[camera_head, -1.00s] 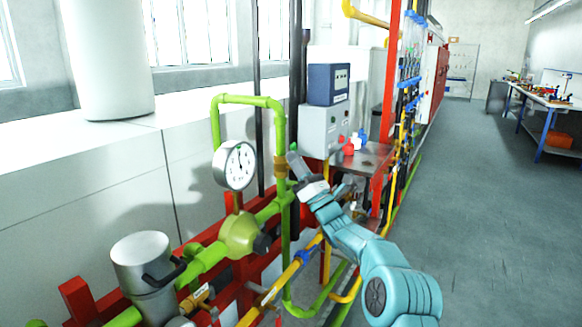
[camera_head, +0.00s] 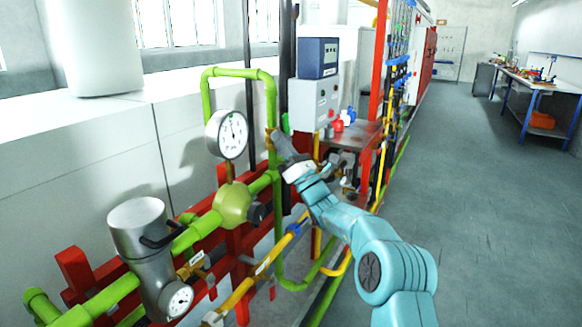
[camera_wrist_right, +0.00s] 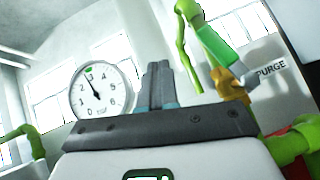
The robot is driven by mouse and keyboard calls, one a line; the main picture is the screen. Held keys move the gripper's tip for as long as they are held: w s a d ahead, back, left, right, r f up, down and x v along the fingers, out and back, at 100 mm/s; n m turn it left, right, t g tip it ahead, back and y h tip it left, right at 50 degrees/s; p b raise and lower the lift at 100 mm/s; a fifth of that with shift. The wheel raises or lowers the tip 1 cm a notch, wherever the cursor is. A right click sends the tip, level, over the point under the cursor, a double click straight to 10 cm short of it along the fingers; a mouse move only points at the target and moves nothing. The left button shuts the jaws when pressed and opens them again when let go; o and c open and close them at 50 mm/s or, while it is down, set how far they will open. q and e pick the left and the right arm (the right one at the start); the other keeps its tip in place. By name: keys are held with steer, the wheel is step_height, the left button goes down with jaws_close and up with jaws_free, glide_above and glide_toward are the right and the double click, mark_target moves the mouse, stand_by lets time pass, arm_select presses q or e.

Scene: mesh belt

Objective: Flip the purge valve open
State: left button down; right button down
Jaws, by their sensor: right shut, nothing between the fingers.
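The purge valve is a brass body (camera_head: 269,139) on the upright green pipe, with a green lever (camera_head: 286,123) beside it. In the right wrist view the brass body (camera_wrist_right: 231,82) and green lever (camera_wrist_right: 217,44) are right of my fingers, near a PURGE label (camera_wrist_right: 271,71). The lever slants up and away from the body. My right gripper (camera_head: 274,137) is shut and empty, its tips close to the valve; I cannot tell whether they touch. Its shut fingers (camera_wrist_right: 158,82) stand upright in the wrist view. My left gripper is not in view.
A round gauge (camera_head: 227,134) is left of the valve. A grey control box (camera_head: 314,102) and a small shelf (camera_head: 357,136) with bottles are behind. A silver canister (camera_head: 140,245) and yellow pipe (camera_head: 262,268) are in front. The floor at right is clear.

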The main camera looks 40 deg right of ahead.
steer(key=s+a+f+b, duration=0.1)
steer(key=s+a+b, duration=0.1)
steer(key=s, duration=0.6)
steer(key=shift+a+f, duration=0.4)
steer(key=shift+a, duration=0.2)
